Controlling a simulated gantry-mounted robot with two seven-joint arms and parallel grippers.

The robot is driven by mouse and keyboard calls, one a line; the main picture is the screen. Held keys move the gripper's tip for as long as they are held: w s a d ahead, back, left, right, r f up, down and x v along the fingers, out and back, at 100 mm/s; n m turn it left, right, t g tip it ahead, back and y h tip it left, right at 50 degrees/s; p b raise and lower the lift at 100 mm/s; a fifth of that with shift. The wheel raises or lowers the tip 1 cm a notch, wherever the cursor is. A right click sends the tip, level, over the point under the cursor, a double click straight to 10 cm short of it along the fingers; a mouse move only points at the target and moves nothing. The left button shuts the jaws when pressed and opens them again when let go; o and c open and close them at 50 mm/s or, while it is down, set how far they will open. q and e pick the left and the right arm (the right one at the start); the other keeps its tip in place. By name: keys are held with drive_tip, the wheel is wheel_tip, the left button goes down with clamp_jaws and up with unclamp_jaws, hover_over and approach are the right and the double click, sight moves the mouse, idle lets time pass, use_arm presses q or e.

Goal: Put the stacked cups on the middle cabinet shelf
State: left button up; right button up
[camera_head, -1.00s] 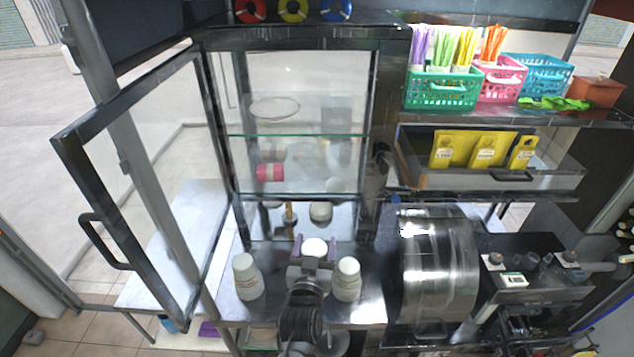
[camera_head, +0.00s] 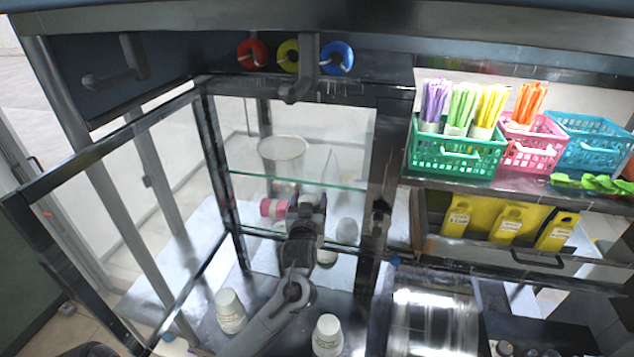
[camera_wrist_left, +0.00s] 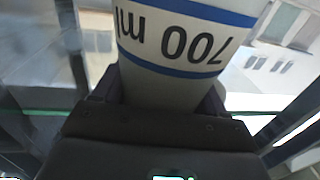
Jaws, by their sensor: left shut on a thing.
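My left gripper (camera_head: 308,208) is shut on the stacked cups, in front of the open cabinet (camera_head: 390,130). In the left wrist view the stacked cups (camera_wrist_left: 185,55) are white with blue bands and "700 ml" print that reads upside down. They sit between the fingers, and their far end is out of frame. In the head view my gripper mostly hides them. The cabinet has an upper glass shelf (camera_head: 345,184) and a lower glass shelf (camera_head: 262,233). My gripper overlaps the space between them; its depth is unclear. My right gripper is not in view.
A pink roll (camera_head: 272,208) and a white rounded item (camera_head: 347,231) are near the lower shelf, either side of my gripper. The glass door (camera_head: 150,165) stands open at left.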

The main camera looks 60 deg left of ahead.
use_arm(q)
drive_tip(key=f+p+x, duration=0.1)
drive_tip(key=p+x, duration=0.1)
drive_tip(key=x, duration=0.9)
drive_tip(key=shift+f, duration=0.25)
drive_tip(key=shift+w+f, duration=0.1)
drive_tip(key=shift+f, duration=0.1)
drive_tip(key=o, duration=1.4)
